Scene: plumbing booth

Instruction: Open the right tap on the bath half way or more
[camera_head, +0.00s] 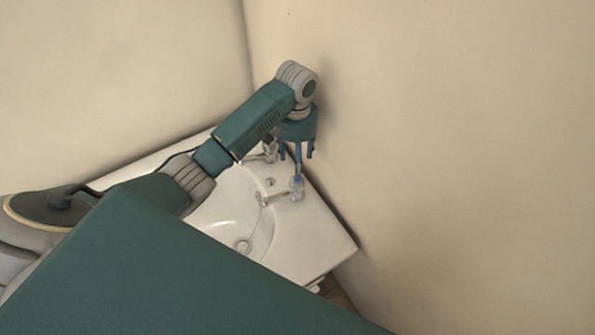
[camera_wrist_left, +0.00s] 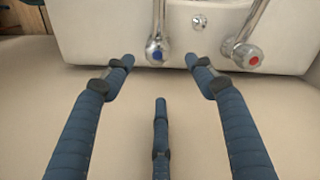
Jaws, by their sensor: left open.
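The white basin (camera_head: 312,232), the only fixture in view that could be the bath, has two chrome taps. The right tap (camera_head: 297,188) is the nearer one in the head view; in the wrist view it appears to be the blue-marked tap (camera_wrist_left: 157,53). The other tap (camera_head: 268,152) seems to be the red-marked one (camera_wrist_left: 249,58). My left gripper (camera_head: 297,160) points down over the right tap. Its three blue fingers (camera_wrist_left: 160,78) are spread, with the blue-marked knob ahead between the two outer tips. Contact cannot be told. My right gripper is out of view.
A beige wall (camera_head: 450,130) stands close behind the basin and my wrist, with little room there. Another wall (camera_head: 110,75) meets it in the corner. A small chrome fitting (camera_wrist_left: 199,22) sits between the taps. The basin bowl (camera_head: 225,220) is empty.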

